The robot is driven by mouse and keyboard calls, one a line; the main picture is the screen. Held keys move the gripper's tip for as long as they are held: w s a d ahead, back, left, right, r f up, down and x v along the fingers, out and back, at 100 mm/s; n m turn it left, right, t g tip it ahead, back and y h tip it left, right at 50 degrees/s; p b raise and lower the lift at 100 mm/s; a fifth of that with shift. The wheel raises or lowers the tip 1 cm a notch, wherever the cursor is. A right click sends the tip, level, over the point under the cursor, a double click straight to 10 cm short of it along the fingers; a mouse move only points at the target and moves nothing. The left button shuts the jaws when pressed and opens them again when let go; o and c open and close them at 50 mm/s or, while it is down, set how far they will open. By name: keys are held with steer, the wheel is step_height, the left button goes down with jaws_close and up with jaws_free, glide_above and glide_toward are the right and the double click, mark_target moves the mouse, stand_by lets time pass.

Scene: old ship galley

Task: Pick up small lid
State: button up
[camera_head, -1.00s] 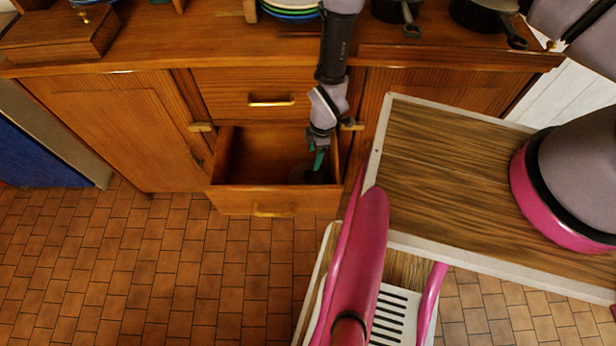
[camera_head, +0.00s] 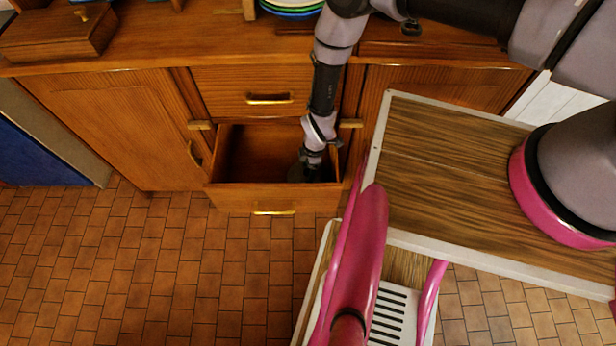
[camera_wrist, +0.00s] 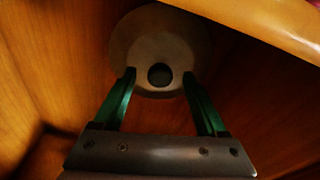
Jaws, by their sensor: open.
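The small lid (camera_wrist: 158,40) is a round, pale grey disc with a dark round knob (camera_wrist: 160,75) at its middle. It lies in the open drawer (camera_head: 275,200) of the wooden cabinet. In the wrist view my gripper (camera_wrist: 158,80) is open, with its green fingers on either side of the knob. I cannot tell whether they touch the lid. In the head view my gripper (camera_head: 308,175) is down inside the drawer, where its fingers are hard to see. Only a dark edge of the lid (camera_head: 295,173) shows there, beside the gripper.
The drawer's walls stand close around my gripper, and its front rim (camera_wrist: 270,25) shows in the wrist view. A closed drawer (camera_head: 250,92) sits just above. The countertop (camera_head: 180,50) carries a wooden box (camera_head: 60,35) and stacked plates (camera_head: 290,8). The tiled floor (camera_head: 150,270) in front is clear.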

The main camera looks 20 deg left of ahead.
jaws_close()
stand_by(1.4)
